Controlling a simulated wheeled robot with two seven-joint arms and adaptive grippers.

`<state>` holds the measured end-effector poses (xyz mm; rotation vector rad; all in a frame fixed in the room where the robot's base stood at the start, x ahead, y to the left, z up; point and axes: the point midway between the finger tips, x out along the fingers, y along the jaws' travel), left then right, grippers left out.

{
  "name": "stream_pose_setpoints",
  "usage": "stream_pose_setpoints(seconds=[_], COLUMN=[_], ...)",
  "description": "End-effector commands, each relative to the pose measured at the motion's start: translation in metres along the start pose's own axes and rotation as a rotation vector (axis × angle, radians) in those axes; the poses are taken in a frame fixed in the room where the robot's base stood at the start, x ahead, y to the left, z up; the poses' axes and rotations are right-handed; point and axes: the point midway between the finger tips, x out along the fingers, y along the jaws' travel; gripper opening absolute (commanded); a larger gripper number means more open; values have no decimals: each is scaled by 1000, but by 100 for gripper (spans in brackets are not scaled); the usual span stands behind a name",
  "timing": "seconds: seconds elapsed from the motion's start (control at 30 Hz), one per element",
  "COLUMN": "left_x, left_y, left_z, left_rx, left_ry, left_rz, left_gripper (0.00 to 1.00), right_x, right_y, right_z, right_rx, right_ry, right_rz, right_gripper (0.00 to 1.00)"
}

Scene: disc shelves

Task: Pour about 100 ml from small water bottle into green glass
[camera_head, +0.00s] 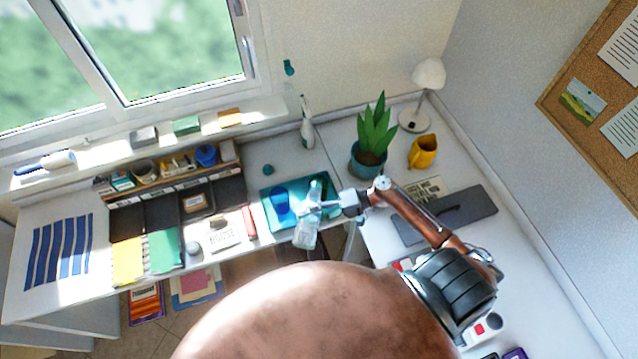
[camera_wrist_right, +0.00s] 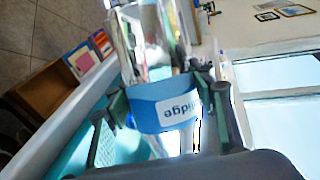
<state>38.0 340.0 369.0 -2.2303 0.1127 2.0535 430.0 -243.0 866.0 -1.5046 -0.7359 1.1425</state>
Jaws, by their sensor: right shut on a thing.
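My right gripper (camera_head: 314,207) is shut on a clear small water bottle (camera_head: 306,234), held above the front edge of a teal tray (camera_head: 268,217). In the right wrist view the bottle (camera_wrist_right: 152,45) has a blue label (camera_wrist_right: 165,103) between the gripper's fingers (camera_wrist_right: 170,108); its water level cannot be made out. On the tray a blue glass (camera_head: 279,201) stands left of the gripper. A green glass (camera_head: 318,183) shows just behind the gripper, partly covered by it. My left gripper is not in view.
A potted plant (camera_head: 374,135), a yellow jug (camera_head: 422,152) and a white lamp (camera_head: 429,75) stand behind my arm. A white spray bottle (camera_head: 306,125) stands by the wall. Sorting bins (camera_head: 160,225) and folders lie to the left. A dark grey board (camera_head: 470,212) lies right.

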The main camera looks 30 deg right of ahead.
Motion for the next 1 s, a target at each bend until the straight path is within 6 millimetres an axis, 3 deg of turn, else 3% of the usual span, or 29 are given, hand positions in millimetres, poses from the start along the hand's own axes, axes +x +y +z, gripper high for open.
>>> stream_pose_setpoints(seconds=[0.8,0.87,0.97,1.0], left_x=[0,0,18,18], left_y=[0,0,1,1], left_z=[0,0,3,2], left_rx=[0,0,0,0], left_ry=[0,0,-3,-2], left_rz=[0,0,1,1], left_gripper=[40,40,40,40], right_x=[0,1,13,13], right_y=[-2,0,27,31], right_z=[0,2,13,6], right_rx=[14,-38,-228,-293], right_ry=[-5,9,65,87], right_rz=[-9,11,88,113], right_gripper=[8,8,8,8])
